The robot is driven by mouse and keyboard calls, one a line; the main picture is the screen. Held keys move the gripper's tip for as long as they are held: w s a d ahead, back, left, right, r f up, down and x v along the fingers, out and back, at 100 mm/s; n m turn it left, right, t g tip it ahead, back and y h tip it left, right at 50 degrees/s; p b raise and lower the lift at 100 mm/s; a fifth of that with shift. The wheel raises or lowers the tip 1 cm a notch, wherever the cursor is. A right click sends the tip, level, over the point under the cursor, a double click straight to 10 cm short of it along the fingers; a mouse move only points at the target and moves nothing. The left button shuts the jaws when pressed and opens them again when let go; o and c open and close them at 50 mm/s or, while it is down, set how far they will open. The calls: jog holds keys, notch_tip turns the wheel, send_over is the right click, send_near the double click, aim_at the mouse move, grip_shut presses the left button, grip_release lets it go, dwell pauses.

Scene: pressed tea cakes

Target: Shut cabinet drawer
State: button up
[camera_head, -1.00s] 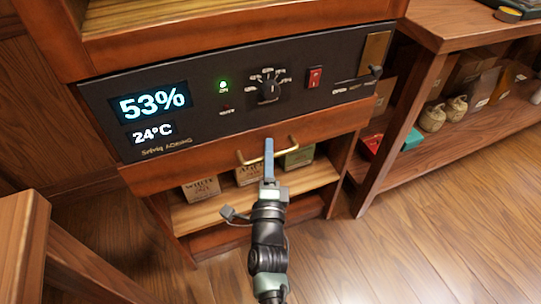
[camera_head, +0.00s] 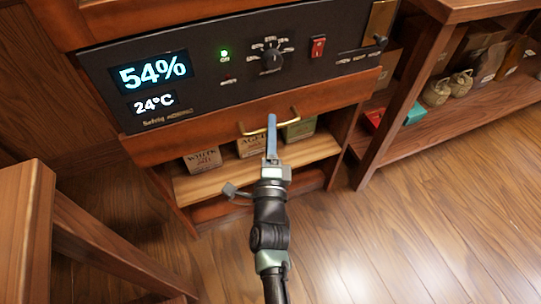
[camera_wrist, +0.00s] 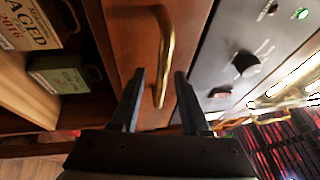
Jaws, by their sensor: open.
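The cabinet drawer has a red-brown wooden front (camera_head: 205,137) just below the black control panel; it also shows in the wrist view (camera_wrist: 135,40). I cannot tell how far the drawer stands out. A brass bar handle (camera_head: 294,113) is fixed to its front. In the wrist view the handle (camera_wrist: 165,45) runs between my two spread dark fingers. My gripper (camera_head: 271,120) is open at the middle of the handle, seen edge-on in the head view. Whether a finger touches the handle or the front is unclear.
The black panel (camera_head: 215,105) reads 54% and 24°C. Tea boxes (camera_head: 203,160) stand on an open shelf (camera_head: 225,184) below the drawer. A wooden shelf unit (camera_head: 400,105) with small sacks stands at right. A wooden piece (camera_head: 25,215) is at near left. The floor at right is clear.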

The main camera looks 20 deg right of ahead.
jog(key=p+v, duration=0.2)
jog(key=v, duration=0.9)
jog(key=shift+s, duration=0.25)
jog(key=w+a+r+n+t+y, duration=0.25)
jog(key=r+n, duration=0.25)
jog(key=r, duration=0.7)
jog(key=w+a+r+n+t+y, duration=0.1)
jog(key=w+a+r+n+y, duration=0.2)
jog(key=r, duration=0.9)
jog(key=w+a+r+n+t+y, duration=0.1)
jog(key=w+a+r+n+t, duration=0.15)
jog(key=r+n, duration=0.6)
jog(key=s+a+r+n+t, duration=0.25)
jog(key=s+r, duration=0.45)
jog(key=r, duration=0.6)
jog(key=s+a+r+n+t, duration=0.1)
jog(key=s+r+n, duration=0.4)
jog(key=r, duration=0.7)
notch_tip(320, 180, up, 34)
jog(key=m+p, duration=0.1)
jog(key=p, duration=3.3)
jog(key=shift+s+g+y, duration=0.2)
jog(key=shift+g+y, duration=0.15)
jog(key=shift+f, duration=0.1)
